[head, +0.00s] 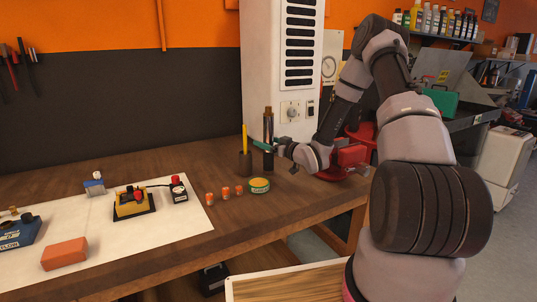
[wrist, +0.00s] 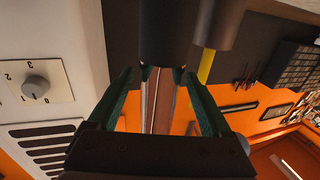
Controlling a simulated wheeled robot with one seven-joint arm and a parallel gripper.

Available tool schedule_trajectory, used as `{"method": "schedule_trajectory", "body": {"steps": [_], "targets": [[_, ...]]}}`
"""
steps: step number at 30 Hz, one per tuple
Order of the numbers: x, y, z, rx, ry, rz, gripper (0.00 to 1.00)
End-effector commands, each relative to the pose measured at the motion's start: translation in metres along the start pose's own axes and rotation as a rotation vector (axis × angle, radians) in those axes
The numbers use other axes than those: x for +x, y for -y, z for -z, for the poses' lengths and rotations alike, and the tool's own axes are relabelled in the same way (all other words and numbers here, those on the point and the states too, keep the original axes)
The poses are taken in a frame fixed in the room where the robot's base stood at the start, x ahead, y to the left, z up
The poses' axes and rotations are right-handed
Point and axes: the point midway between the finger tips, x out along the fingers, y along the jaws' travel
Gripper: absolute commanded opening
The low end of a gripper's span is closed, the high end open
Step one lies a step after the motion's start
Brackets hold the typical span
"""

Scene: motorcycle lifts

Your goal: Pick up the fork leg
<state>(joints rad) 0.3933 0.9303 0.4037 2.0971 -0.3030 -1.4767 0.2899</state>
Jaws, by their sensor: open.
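The fork leg (head: 268,129) stands upright on the wooden bench, a dark cylinder with a bronze-brown upper tube. My gripper (head: 264,146) reaches it from the right with green fingers at about mid-height of the leg. In the wrist view, which is upside down, the fork leg's dark body (wrist: 166,30) is at the top and its narrower shiny brown tube runs down between the fingers. My gripper (wrist: 160,95) is open there, one finger on each side of the tube with visible gaps. The gripper body hides the tube's far end in the wrist view.
A dark cup (head: 244,166) with a yellow stick stands close left of the fork leg; the cup (wrist: 215,22) also shows in the wrist view. A green-edged tin (head: 259,186) and small orange cans are in front. A white cabinet (head: 262,60) rises behind.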

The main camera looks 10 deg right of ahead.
Motion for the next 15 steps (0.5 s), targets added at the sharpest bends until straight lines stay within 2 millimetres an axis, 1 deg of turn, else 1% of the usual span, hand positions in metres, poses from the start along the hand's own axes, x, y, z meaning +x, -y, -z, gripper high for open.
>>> {"method": "schedule_trajectory", "body": {"steps": [1,4,7,12,13,14,15], "targets": [[0.008,0.000,-0.001,-0.001,0.000,0.001,0.83],[0.018,0.000,-0.001,-0.001,0.001,0.000,0.83],[0.021,-0.001,-0.001,-0.001,0.001,-0.001,0.83],[0.021,-0.001,-0.001,0.000,0.002,-0.001,0.83],[0.021,-0.001,-0.001,0.000,0.002,-0.001,0.76],[0.021,-0.001,-0.001,0.000,0.002,-0.001,0.64],[0.021,-0.001,-0.001,0.000,0.002,-0.001,0.49]]}}
